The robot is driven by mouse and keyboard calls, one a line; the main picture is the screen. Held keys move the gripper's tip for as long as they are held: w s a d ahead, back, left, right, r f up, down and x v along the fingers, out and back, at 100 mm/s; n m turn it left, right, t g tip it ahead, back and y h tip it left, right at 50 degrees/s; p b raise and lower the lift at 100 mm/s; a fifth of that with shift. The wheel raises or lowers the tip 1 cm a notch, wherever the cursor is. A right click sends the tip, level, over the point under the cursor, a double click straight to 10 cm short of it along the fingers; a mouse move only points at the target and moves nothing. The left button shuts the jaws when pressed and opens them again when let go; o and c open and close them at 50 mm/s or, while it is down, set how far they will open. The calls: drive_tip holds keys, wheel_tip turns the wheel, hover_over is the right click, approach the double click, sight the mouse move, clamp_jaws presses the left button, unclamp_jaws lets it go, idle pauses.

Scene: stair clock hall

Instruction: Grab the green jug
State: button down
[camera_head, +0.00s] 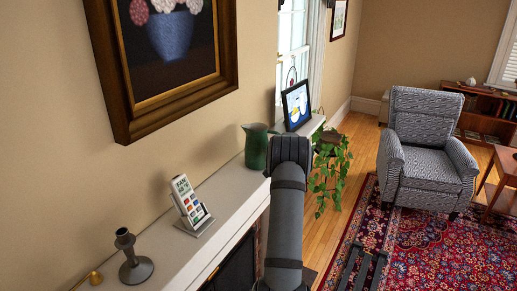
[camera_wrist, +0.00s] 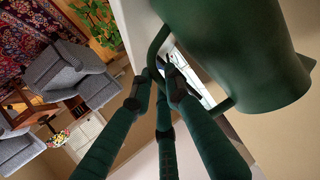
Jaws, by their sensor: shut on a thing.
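The green jug (camera_head: 256,147) is upright at the mantel shelf in the head view, just left of my arm's end. I cannot tell whether its base touches the shelf. In the wrist view the jug (camera_wrist: 245,45) fills the upper right, with its curved handle (camera_wrist: 153,50) toward the fingers. My gripper (camera_wrist: 160,82) is shut on the jug's handle, with its fingers close around it. In the head view my arm hides the fingers and the handle.
The white mantel shelf (camera_head: 233,188) also bears a dark candlestick (camera_head: 134,262), a card stand (camera_head: 190,204) and a framed picture (camera_head: 297,105) behind the jug. A large framed painting (camera_head: 125,85) hangs above. A trailing plant (camera_head: 330,165) and a grey armchair (camera_head: 428,145) stand to the right.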

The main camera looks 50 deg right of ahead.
idle(0.4)
drive_tip(key=shift+w+r, duration=0.1)
drive_tip(key=shift+r, duration=0.1)
drive_tip(key=shift+d+r+b, duration=0.1)
drive_tip(key=shift+r+b, duration=0.45)
drive_tip(key=shift+r, duration=0.15)
drive_tip(key=s+d+r+p, duration=0.2)
drive_tip(key=s+r, duration=0.7)
drive_tip(key=s, duration=0.2)
drive_tip(key=shift+s+r+p, duration=0.15)
drive_tip(key=shift+s+p, duration=0.1)
drive_tip(key=shift+p, duration=0.05)
idle(0.4)
